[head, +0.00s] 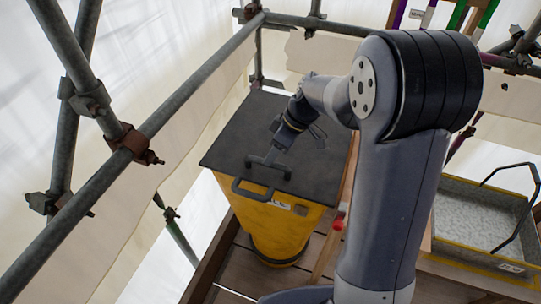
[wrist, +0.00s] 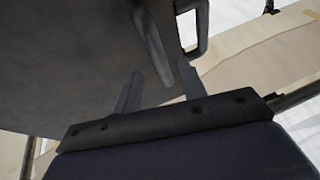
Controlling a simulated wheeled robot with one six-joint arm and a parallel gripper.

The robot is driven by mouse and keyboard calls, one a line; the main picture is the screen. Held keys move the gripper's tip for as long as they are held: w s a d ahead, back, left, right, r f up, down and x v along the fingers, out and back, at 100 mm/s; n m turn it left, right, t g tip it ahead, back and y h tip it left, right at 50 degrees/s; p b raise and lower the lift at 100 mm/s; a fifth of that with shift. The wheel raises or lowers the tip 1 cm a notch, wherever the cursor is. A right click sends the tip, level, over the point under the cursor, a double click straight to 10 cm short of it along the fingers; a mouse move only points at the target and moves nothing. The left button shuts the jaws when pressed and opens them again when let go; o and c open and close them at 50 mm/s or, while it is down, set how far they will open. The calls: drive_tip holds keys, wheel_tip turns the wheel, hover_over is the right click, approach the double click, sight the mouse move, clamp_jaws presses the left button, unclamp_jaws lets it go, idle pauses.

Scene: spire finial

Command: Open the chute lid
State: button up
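The chute is a yellow tub (head: 275,228) standing on the planks in the head view. Its flat dark grey lid (head: 245,125) lies shut across the top. A dark loop handle (head: 252,192) sits at the front edge, and a dark loop also shows at the top of the wrist view (wrist: 203,30). My gripper (head: 269,166) is low over the front part of the lid, just behind the loop. In the wrist view its two fingers (wrist: 160,72) are apart, with a dark bar (wrist: 150,40) running toward the gap. I cannot tell whether the fingers touch anything.
Scaffold poles (head: 130,150) with clamps run along the left, close to the tub. A grey tray with a yellow rim (head: 480,256) and a dark bail handle stands at the right. Pale sheeting (head: 170,55) hangs behind the poles. A red-tipped object (head: 338,224) is beside the tub.

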drive_tip(key=shift+x, duration=1.3)
drive_tip(key=shift+c, duration=0.4)
clamp_jaws()
